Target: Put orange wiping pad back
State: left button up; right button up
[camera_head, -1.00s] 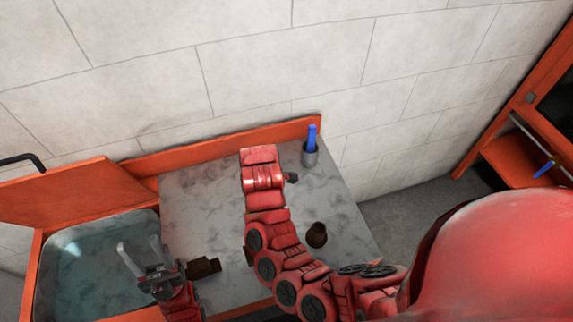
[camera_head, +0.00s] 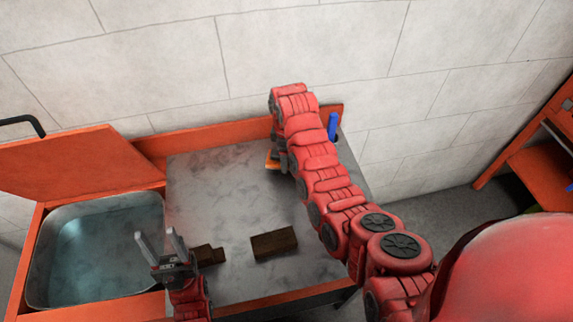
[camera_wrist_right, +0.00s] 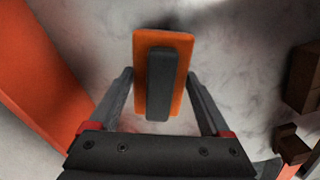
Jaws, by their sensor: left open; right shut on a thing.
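The orange wiping pad (camera_wrist_right: 162,75) has a dark grey grip bar along its middle. In the right wrist view it sits between the fingers of my right gripper (camera_wrist_right: 163,98), which is shut on it. In the head view a small orange part of the pad (camera_head: 272,161) shows beside my right gripper (camera_head: 279,158), near the back of the grey worktop (camera_head: 225,200). My right arm hides the rest. I cannot tell whether the pad touches the worktop. My left gripper (camera_head: 163,246) is open and empty at the front left, near the basin.
A basin (camera_head: 95,250) with a raised orange lid (camera_head: 75,178) is at the left. A large brown block (camera_head: 274,243) and a smaller one (camera_head: 208,254) lie on the worktop. A blue-handled item (camera_head: 332,125) stands at the back right. The worktop's left middle is clear.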

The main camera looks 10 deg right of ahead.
jog(key=shift+w+d, duration=0.15)
jog(key=shift+w, duration=0.25)
jog(key=shift+w, duration=0.1)
jog(key=shift+f+p, duration=0.1)
jog(key=shift+p, duration=0.3)
notch_tip(320, 180, down, 3)
jog(key=shift+r+p, duration=0.2)
jog(key=shift+p, duration=0.5)
jog(key=shift+f, duration=0.25)
jog(key=shift+f, duration=0.1)
